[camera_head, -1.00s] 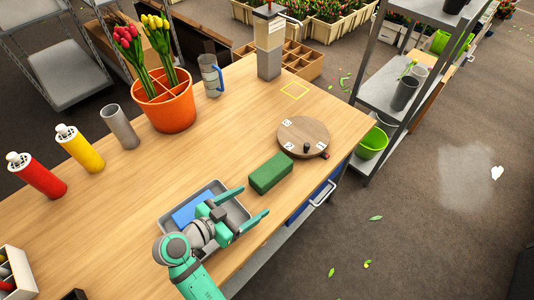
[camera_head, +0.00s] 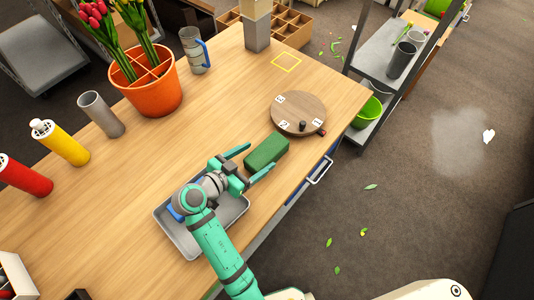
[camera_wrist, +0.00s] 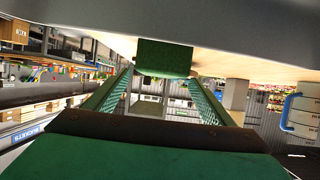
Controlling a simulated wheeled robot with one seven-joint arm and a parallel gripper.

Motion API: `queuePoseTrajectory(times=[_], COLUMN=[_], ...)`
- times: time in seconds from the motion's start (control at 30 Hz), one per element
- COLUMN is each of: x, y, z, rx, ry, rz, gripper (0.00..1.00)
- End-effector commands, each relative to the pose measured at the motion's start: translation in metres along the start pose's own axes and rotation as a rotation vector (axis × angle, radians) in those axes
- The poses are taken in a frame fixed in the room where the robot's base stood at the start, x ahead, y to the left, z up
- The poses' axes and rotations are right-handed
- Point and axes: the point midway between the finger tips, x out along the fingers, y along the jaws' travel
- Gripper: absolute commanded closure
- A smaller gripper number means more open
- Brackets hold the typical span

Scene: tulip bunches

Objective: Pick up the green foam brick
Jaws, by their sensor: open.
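The green foam brick (camera_head: 266,152) lies on the wooden table near its right edge, just in front of the round wooden board. My gripper (camera_head: 256,161) is open, with its two green fingers pointing at the brick's near end. The fingertips are close to the brick, one on each side of its near end; I cannot tell whether they touch it. In the wrist view the brick (camera_wrist: 164,58) shows at the top middle, between and beyond the finger tips (camera_wrist: 160,80).
A grey tray (camera_head: 184,243) with a blue item lies under my arm. The round wooden board (camera_head: 298,108) with numbered tags and a knob stands behind the brick. An orange pot (camera_head: 152,97) of tulips, a mug (camera_head: 195,50) and a grey cylinder (camera_head: 101,114) stand further left.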

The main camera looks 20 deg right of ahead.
Motion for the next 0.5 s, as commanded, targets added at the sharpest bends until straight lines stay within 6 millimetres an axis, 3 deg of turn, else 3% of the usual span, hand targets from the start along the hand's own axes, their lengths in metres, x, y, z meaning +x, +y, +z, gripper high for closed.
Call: queuePoseTrajectory(times=[0.23, 0.5], x=[0.033, 0.039], y=[0.002, 0.002], z=[0.001, 0.001], rx=[0.0, 0.0], ry=[0.0, 0.0], rz=[0.0, -0.002], gripper=[0.23, 0.23])
